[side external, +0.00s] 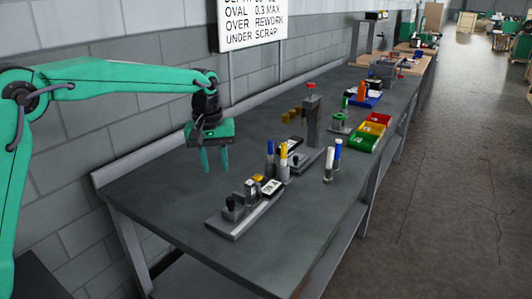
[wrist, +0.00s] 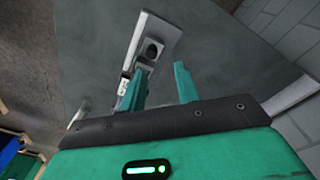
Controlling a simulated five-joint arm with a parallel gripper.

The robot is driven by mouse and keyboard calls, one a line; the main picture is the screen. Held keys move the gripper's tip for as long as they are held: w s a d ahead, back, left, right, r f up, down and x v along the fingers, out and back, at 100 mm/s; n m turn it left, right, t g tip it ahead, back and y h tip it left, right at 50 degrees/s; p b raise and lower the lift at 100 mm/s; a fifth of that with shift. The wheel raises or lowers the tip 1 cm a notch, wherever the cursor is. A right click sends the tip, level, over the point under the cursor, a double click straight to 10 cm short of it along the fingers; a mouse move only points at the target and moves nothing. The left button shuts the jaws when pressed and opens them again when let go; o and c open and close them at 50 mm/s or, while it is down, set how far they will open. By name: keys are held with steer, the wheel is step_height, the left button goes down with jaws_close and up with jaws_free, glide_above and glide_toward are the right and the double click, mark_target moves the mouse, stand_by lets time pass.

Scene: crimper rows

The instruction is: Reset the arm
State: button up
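My gripper (side external: 215,168) hangs above the left end of the dark bench, with its teal fingers pointing down. In the wrist view my gripper (wrist: 160,80) shows a clear gap between the two fingers and nothing held there. It is apart from all objects on the bench. A grey fixture rail (side external: 226,228) with small blocks, a black knob and a display lies to the right of and below the gripper in the side view. In the wrist view the rail (wrist: 157,30) lies beyond the fingertips, partly hidden by the left finger.
The bench (side external: 160,205) is bare around the gripper. A press (side external: 313,125), blue, yellow and white-capped cylinders (side external: 284,155), red, yellow and green bins (side external: 363,143) and a blue tray (side external: 366,100) stand farther along. A block wall (side external: 120,90) with a sign (side external: 252,22) runs behind.

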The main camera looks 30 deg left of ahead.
steer(key=s+a+r+m+t, duration=0.1)
steer(key=s+r+m+t, duration=0.15)
steer(key=s, duration=0.85)
steer(key=s+a+r+m+t, duration=0.1)
steer(key=s+a+r+m, duration=0.2)
steer(key=s, duration=0.7)
steer(key=s+f+m+t, duration=0.1)
steer(key=s+f+m, duration=0.1)
steer(key=s, duration=0.5)
steer(key=shift+s+d+f, duration=0.35)
steer(key=shift+d+f, duration=0.05)
steer(key=shift+f, duration=0.15)
